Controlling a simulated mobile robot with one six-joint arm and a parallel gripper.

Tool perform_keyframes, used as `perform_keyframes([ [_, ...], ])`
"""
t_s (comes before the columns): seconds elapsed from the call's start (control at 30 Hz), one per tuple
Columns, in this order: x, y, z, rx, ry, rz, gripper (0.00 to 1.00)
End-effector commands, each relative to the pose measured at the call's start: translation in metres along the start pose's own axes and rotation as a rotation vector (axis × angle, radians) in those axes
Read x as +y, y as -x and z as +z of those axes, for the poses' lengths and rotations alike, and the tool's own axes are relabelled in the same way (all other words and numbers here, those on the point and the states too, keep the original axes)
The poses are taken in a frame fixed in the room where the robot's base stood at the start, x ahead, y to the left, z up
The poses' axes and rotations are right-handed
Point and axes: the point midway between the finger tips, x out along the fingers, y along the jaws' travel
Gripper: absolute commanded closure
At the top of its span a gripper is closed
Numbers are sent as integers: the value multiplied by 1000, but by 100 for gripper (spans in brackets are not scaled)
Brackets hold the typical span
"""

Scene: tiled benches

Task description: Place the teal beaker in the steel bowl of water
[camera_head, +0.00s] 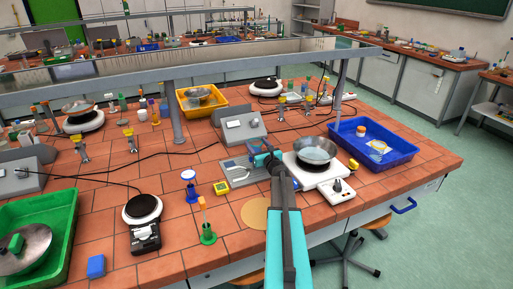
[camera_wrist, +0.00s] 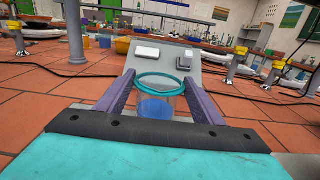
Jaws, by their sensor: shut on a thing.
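The teal beaker (camera_wrist: 160,104) is clear with a teal rim and a blue patch inside. It sits between the fingers of my gripper (camera_wrist: 163,84), which is shut on it. In the head view, my gripper (camera_head: 266,159) is over the bench just left of the hotplate, and my arm partly hides the beaker. The steel bowl (camera_head: 316,150) stands on the white hotplate (camera_head: 318,174), a short way right of my gripper. Pale bluish water shows in it. The bowl is not seen in the wrist view.
A blue tray (camera_head: 394,153) with small items stands right of the hotplate. A grey sloped socket box (camera_head: 239,128) is behind my gripper. A yellow tray (camera_head: 192,106) with another pan is farther back. A green stand (camera_head: 207,234) and a cork mat (camera_head: 255,214) are nearer.

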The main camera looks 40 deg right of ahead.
Motion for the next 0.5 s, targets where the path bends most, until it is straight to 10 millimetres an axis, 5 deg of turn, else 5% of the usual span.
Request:
perform_keyframes([
  [0.5,0,1,61,-4,0,-1,72],
])
